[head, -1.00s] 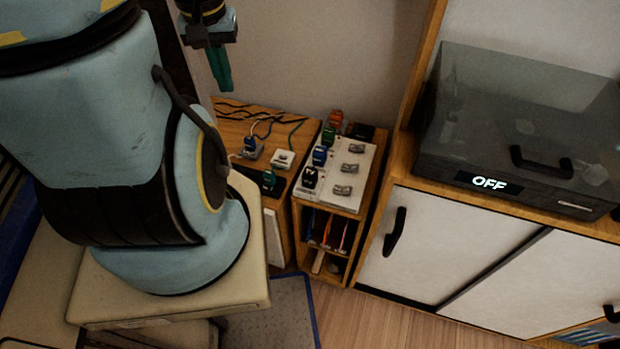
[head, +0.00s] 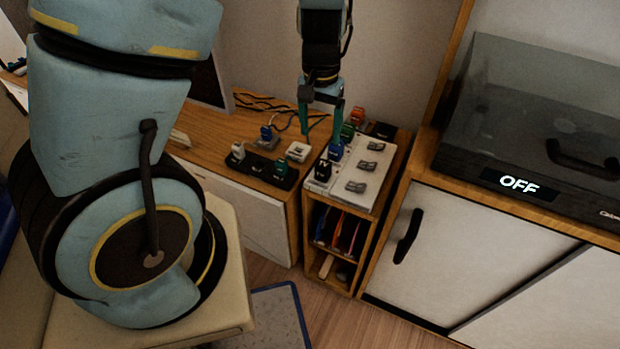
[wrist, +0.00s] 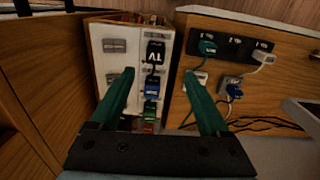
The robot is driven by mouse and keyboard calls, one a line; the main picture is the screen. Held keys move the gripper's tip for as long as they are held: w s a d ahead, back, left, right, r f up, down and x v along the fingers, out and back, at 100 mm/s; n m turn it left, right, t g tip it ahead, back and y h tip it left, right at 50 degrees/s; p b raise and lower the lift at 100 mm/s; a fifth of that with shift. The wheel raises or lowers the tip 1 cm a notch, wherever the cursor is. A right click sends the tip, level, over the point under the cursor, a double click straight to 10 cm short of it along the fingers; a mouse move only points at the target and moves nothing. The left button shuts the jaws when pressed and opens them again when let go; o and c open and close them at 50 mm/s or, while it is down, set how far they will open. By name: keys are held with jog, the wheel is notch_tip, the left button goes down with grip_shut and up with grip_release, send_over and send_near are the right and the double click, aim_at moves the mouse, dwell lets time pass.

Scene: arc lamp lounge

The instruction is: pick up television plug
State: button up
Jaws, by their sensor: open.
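The television plug (head: 322,171) is a black block plug marked "TV", at the near left of a white socket panel (head: 378,185) on a small wooden shelf unit. In the wrist view the TV plug (wrist: 155,52) shows upside down, ahead of the fingertips and between their lines. My gripper (head: 322,133) is open and empty, with green fingers pointing down above the panel's left side; it also shows in the wrist view (wrist: 159,78). A blue plug (head: 335,150), a green plug (head: 347,131) and an orange plug (head: 357,115) stand behind the TV plug in a row.
Left of the panel, a black power strip (head: 262,168) on a wooden cabinet holds white and green plugs. A white adapter (head: 298,151) and loose cables lie behind it. A grey box reading "OFF" (head: 540,130) stands on the right cabinet, beside a tall wooden upright (head: 445,70).

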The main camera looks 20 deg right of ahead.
aim_at(324, 164)
jog(key=shift+s+d+f, duration=0.15)
jog(key=shift+d+f, duration=0.05)
jog(key=shift+f, duration=0.25)
jog(key=shift+s+d+f, duration=0.1)
jog(key=shift+d+f, duration=0.05)
jog(key=shift+f, duration=0.25)
notch_tip(324, 164, down, 5)
jog(key=shift+r+b, duration=0.15)
jog(key=shift+b, duration=0.2)
jog(key=shift+w+d+f, duration=0.1)
jog(key=shift+f, duration=1.35)
jog(key=shift+w+d+f, duration=0.1)
jog(key=shift+f, duration=1.3)
jog(key=shift+c, duration=0.2)
grip_shut()
